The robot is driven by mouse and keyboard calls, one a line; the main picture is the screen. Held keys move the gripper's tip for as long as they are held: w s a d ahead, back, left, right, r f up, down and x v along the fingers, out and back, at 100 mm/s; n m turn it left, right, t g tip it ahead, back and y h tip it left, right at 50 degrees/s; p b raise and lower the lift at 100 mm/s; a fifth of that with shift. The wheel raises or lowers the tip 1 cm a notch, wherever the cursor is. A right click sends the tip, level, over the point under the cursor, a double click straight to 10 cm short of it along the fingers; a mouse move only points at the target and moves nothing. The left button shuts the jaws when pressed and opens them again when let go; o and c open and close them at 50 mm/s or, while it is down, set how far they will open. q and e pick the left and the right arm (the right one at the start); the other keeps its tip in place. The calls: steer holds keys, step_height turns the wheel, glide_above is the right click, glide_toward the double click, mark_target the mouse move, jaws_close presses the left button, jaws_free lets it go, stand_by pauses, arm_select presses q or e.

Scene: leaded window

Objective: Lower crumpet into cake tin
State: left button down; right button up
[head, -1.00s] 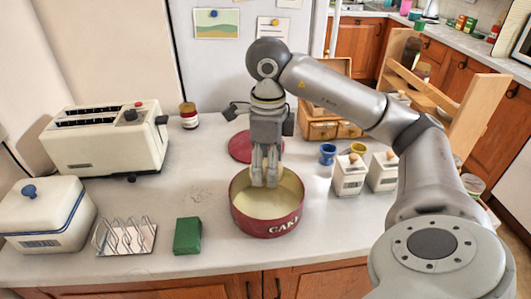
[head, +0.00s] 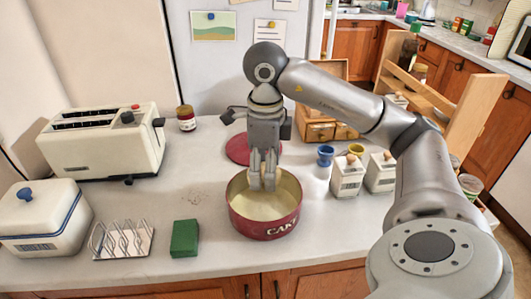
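The cake tin (head: 265,228) is a round red tin with a cream inside and "CAKE" lettering on its front. It stands open on the counter in the middle of the head view. My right gripper (head: 262,184) points straight down over the tin, with its fingertips against the tin's cream inside in the picture. The fingers are near each other, but I cannot tell whether they are open or shut. My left gripper is out of view.
A red lid (head: 239,150) lies behind the tin. A green box (head: 185,238), toast rack (head: 121,240), toaster (head: 105,145) and white bread bin (head: 42,220) are to the left. A blue egg cup (head: 325,155) and white canisters (head: 347,177) stand to the right.

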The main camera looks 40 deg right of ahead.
steer(key=shift+f+b, duration=2.2)
steer(key=shift+f, duration=0.55)
steer(key=shift+f+b, duration=1.2)
steer(key=shift+f, duration=0.25)
steer(key=o, duration=1.1)
